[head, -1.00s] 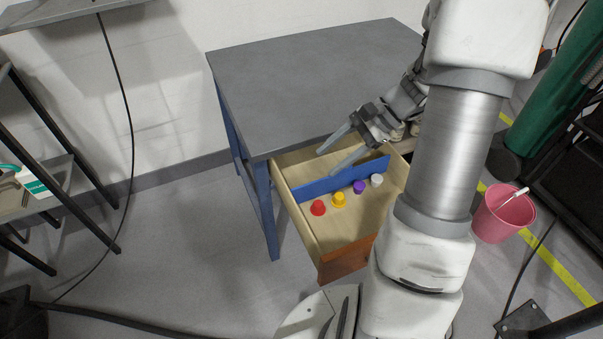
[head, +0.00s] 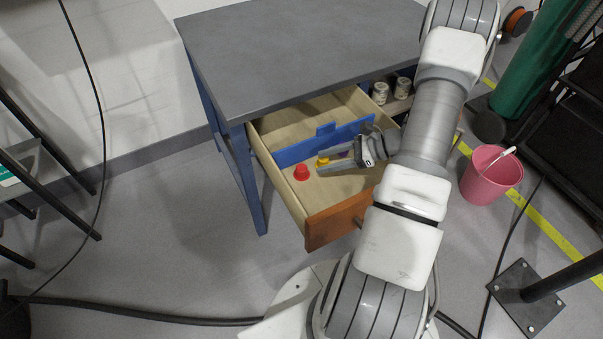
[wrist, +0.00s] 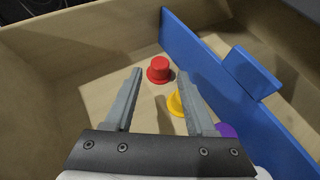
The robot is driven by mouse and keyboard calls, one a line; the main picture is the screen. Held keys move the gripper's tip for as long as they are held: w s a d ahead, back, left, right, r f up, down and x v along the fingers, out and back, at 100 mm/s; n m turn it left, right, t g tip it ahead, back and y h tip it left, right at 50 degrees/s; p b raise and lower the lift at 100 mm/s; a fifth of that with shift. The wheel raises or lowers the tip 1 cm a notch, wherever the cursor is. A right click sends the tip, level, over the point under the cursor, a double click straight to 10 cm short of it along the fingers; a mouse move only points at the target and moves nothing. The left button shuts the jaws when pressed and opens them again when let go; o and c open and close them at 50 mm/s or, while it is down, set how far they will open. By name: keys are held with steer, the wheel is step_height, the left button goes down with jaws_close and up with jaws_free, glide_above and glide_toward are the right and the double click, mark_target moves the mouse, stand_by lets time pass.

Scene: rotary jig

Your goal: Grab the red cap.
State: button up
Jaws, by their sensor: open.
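The red cap (head: 301,172) stands upright on the floor of the open drawer (head: 293,205), in the part in front of the blue divider (head: 300,150). In the wrist view the red cap (wrist: 159,70) lies ahead of my gripper (wrist: 163,75), beyond and roughly between its two fingers. My gripper (head: 337,162) is inside or just over the drawer, to the right of the cap, with its fingers apart and nothing between them at the tips. The yellow cap (wrist: 176,104) is partly hidden by the right finger.
A purple cap (wrist: 226,130) sits by the divider, partly covered by my gripper. A white cap (wrist: 263,173) is at the wrist view's lower edge. The drawer walls and blue divider bound the space. A pink bucket (head: 478,190) stands on the floor to the right.

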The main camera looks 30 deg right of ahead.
mark_target(303, 168)
steer(key=b+x, duration=0.2)
steer(key=x, duration=0.4)
steer(key=shift+w+a+f, duration=0.1)
steer(key=shift+f, duration=0.25)
jaws_close()
